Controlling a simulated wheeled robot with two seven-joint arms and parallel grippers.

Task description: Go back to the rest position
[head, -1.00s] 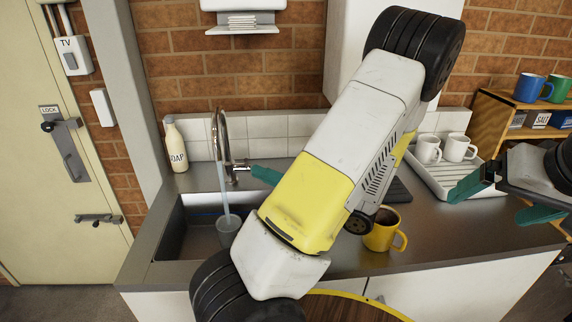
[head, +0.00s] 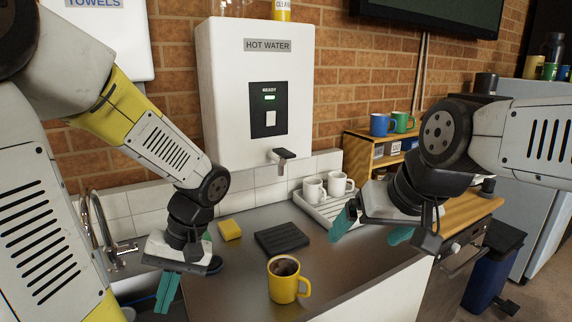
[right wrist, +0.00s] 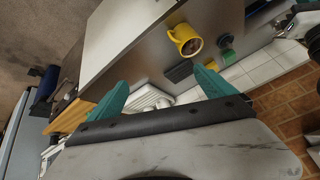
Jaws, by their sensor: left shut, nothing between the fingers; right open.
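My left gripper (head: 168,290) hangs at the left over the sink end of the counter. Its teal fingers are shut with nothing between them. My right gripper (head: 372,232) is above the right part of the counter, its teal fingers spread apart and empty. Its fingers also show wide open in the right wrist view (right wrist: 158,88). A yellow mug (head: 284,280) with dark contents stands upright on the counter between the two grippers, touching neither. It also shows in the right wrist view (right wrist: 186,40).
A black ribbed mat (head: 282,238) and a yellow sponge (head: 229,230) lie behind the mug. White mugs (head: 313,190) stand on a white rack (head: 322,211). The tap (head: 98,230) is beside my left arm. The hot water unit (head: 256,90) hangs on the wall. Blue and green mugs (head: 380,124) top a wooden shelf.

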